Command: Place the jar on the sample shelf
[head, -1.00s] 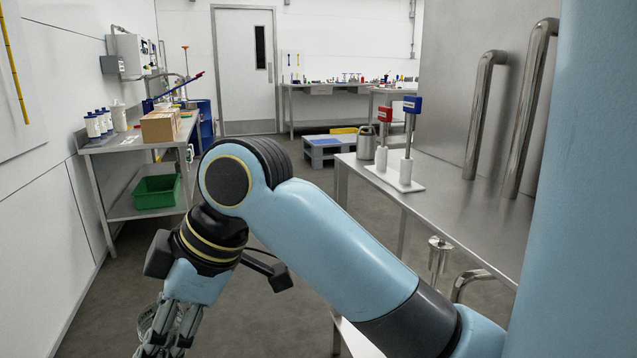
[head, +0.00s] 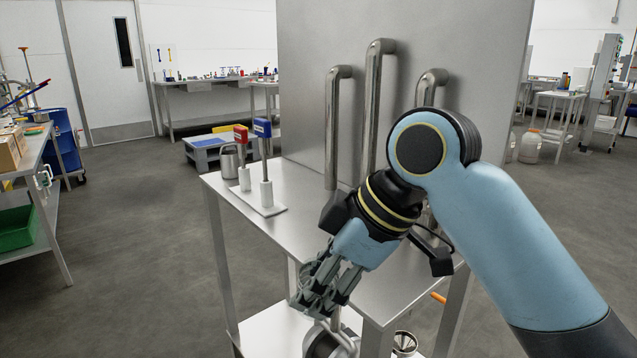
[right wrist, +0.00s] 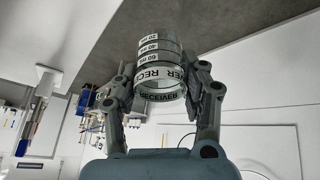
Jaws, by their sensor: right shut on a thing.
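My right gripper (head: 322,292) hangs tilted down at the front of a steel table (head: 345,262), above its lower level in the picture. In the right wrist view the gripper (right wrist: 160,98) is shut on a clear jar (right wrist: 158,62). The jar has several white graduation labels and a band whose lettering reads partly "RECEIVER". In the head view the fingers mostly hide the jar. No label shows which surface is the sample shelf. My left gripper is not in view.
A white stand with red- and blue-headed tools (head: 262,130) sits on the table's left end beside a metal can (head: 229,160). Upright steel pipes (head: 338,125) rise behind. A steel vessel (head: 325,342) sits low under the gripper. Open floor lies left, before a bench with a green bin (head: 16,228).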

